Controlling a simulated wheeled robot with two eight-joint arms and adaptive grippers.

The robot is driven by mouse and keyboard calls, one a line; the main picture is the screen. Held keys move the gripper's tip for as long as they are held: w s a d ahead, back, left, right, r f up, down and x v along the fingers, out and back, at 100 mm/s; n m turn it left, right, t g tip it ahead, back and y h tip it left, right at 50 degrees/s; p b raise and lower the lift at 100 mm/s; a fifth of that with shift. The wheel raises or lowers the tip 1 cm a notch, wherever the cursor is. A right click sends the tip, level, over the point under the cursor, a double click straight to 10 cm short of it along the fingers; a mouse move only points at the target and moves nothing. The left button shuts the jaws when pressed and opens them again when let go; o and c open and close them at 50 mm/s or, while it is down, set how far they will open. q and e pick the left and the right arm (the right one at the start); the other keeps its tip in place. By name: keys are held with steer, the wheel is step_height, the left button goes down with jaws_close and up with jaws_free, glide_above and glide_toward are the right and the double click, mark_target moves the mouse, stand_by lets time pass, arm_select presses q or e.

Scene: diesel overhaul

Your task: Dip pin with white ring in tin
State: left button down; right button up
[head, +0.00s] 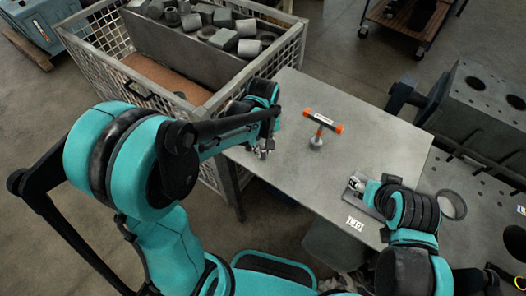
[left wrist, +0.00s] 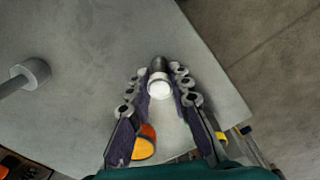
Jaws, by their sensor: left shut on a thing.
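My left gripper (head: 262,150) is over the left part of the grey table. In the left wrist view its fingers (left wrist: 160,92) are shut on a short pin (left wrist: 158,64) with a dark grey end and a white ring (left wrist: 160,88). The pin is too small to make out in the head view. A round grey rim (head: 452,204) with a darker inside lies at the table's right; it may be the tin, but I cannot tell. My right gripper (head: 360,185) is low over the table's front right; its fingers are unclear.
A T-shaped tool (head: 323,120) with orange ends stands on the table between the grippers. A wire-mesh crate (head: 88,53) of grey metal parts is at the left, beside the table (head: 365,100). A drilled grey block (head: 480,100) stands at the right.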

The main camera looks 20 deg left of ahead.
mark_target(263, 146)
stand_by(0.5)
arm_select(q)
steer(key=shift+r+p, duration=1.55)
steer(key=shift+r, duration=0.5)
arm_select(e)
step_height(263, 146, up, 3)
